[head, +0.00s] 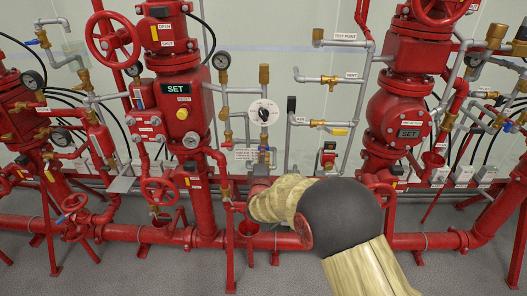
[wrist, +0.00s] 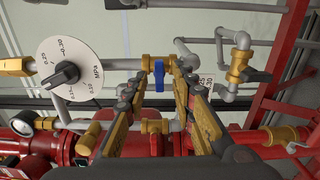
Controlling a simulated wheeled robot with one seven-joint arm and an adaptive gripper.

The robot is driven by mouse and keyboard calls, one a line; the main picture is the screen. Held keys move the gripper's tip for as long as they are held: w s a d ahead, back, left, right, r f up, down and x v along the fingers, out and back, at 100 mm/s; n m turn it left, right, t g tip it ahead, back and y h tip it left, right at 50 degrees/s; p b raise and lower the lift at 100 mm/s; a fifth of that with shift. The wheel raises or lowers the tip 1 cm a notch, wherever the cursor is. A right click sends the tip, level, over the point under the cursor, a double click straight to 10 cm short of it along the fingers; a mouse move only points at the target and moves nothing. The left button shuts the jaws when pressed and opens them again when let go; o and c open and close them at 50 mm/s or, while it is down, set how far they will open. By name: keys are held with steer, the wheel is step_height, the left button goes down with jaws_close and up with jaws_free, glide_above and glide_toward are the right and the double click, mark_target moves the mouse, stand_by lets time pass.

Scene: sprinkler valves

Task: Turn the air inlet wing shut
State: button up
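A small blue wing handle (wrist: 159,76) sits on a brass valve (wrist: 160,62) in the pale pipework in the wrist view. It looks like the air inlet wing, but no label on it is readable. The wing's long side stands upright in the picture, across the pipe. My gripper (wrist: 163,80) is open, with one finger on each side of the wing. A gap shows on both sides, and I cannot tell whether the fingertips reach its depth. In the head view my arm hides most of the gripper and I cannot make out the wing.
A round white dial with a black knob (wrist: 67,74) is left of the fingers; it also shows in the head view (head: 264,112). Red pipes (head: 205,205) and a gauge (head: 191,139) crowd around.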

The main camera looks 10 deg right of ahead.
steer(key=v, duration=0.6)
steer(key=shift+s, duration=0.1)
